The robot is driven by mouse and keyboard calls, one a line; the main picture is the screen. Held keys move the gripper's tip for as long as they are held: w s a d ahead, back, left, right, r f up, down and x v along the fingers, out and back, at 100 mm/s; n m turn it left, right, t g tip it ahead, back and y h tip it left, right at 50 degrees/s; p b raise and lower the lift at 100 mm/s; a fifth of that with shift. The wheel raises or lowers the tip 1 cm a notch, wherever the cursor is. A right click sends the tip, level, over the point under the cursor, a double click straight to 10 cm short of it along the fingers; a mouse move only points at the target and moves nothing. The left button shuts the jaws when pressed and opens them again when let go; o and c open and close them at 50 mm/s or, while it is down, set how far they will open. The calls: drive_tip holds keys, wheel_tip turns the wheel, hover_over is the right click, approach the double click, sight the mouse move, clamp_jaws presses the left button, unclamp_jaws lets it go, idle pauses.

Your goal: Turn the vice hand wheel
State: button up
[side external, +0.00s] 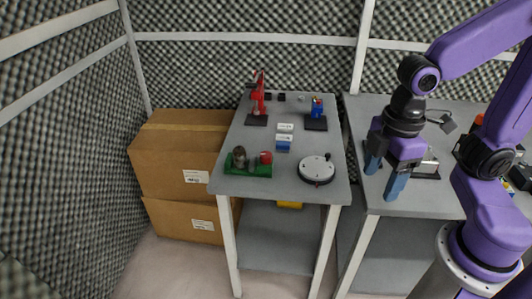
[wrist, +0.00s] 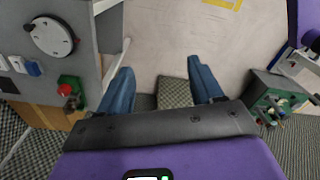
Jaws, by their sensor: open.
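I cannot tell for sure which thing is the vice hand wheel. A round white disc with a dark rim and a small black upright knob (side external: 316,169) lies on the front right of the grey table; it also shows at the upper left of the wrist view (wrist: 50,37). A blue device on a black base (side external: 317,108) stands at the back right of that table. My gripper (side external: 384,177) is open and empty, pointing down to the right of the disc, apart from it. In the wrist view, its two blue fingers (wrist: 161,80) are spread wide over the floor.
A green base with grey and red parts (side external: 248,163) sits at the table's front left. A red upright device (side external: 258,98) stands behind it. White and blue blocks (side external: 284,140) lie mid-table. Cardboard boxes (side external: 170,160) are stacked left. A second grey table (side external: 425,205) stands at right.

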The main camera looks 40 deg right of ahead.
drive_tip(key=w+a+r+n, duration=0.1)
drive_tip(key=w+a, duration=0.3)
drive_tip(key=w, duration=0.6)
drive_tip(key=n, duration=0.4)
hover_over(266, 154)
wheel_tip(266, 154, down, 3)
wheel_tip(266, 154, down, 17)
drive_tip(key=shift+a, duration=0.1)
drive_tip(key=c, duration=1.1)
